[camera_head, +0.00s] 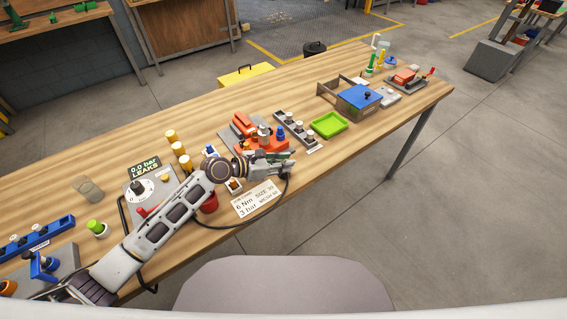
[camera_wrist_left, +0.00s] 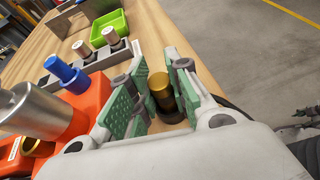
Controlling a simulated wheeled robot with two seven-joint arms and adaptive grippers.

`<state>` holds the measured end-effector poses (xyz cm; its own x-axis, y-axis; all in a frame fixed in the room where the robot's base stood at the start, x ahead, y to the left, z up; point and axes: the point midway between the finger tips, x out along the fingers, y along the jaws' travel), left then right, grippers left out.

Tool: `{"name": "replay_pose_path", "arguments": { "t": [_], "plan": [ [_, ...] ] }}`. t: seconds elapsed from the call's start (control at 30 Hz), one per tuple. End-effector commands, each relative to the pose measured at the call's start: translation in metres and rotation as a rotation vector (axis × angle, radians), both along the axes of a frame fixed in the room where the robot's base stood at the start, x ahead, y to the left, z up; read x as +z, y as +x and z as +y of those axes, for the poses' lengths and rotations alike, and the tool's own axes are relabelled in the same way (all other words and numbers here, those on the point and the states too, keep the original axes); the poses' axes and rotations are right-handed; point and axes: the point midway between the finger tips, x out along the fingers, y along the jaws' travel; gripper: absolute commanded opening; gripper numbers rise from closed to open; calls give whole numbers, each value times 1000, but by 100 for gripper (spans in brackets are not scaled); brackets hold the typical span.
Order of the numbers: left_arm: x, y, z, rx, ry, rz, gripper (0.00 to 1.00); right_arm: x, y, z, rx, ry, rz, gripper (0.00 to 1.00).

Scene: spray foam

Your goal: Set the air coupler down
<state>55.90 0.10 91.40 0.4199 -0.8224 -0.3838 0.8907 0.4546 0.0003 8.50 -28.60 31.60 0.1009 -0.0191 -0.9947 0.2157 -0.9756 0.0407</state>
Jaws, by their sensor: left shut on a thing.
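My left gripper (camera_head: 284,167) is over the front part of the wooden table (camera_head: 75,197), just in front of the orange fixture (camera_head: 246,126). In the left wrist view its green-padded fingers (camera_wrist_left: 152,101) are shut on the air coupler (camera_wrist_left: 161,92), which has a brass top and a dark lower body. In the head view the gripper hides the coupler. A black hose (camera_head: 270,208) hangs from near the gripper and loops towards the table's front edge. I cannot tell whether the coupler touches the table. My right gripper is not in view.
A silver cylinder (camera_wrist_left: 38,110) and a blue fitting (camera_wrist_left: 66,73) stand on the orange fixture, close beside the fingers. A grey rack (camera_head: 295,130) and a green tray (camera_head: 329,125) lie beyond. A white placard (camera_head: 257,199) lies near the front edge. A gauge unit (camera_head: 146,186) stands left.

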Motion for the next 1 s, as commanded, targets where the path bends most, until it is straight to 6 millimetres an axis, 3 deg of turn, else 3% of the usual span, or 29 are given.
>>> {"name": "replay_pose_path", "arguments": {
  "t": [0.3,0.33,0.47,1.0],
  "plan": [
    [-2,0,0,0,-1,0,0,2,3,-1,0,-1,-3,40],
    [-2,0,0,0,-1,0,23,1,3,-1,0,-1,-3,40],
    [-2,0,0,0,0,1,40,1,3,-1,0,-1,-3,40],
    [2,-2,3,0,0,0,40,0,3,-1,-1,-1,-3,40]
  ]
}}
